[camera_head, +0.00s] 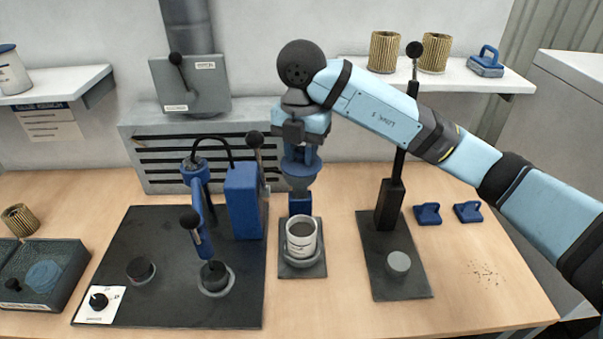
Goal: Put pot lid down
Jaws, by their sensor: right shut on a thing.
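My right gripper (303,142) reaches in from the right and points down. It is shut on a blue, round, flanged piece (300,168), which seems to be the pot lid, with a grey tapering part under it. The gripper holds it above and slightly behind the pot. The fingertips are partly hidden. My left gripper is not in view.
A black board (150,235) with a blue press (243,200) and levers lies left of the pot. A tall black post fixture (391,205) stands to the right. Blue handled blocks (428,213) lie beyond it. A tray (72,268) sits far left. The table's front right is mostly clear.

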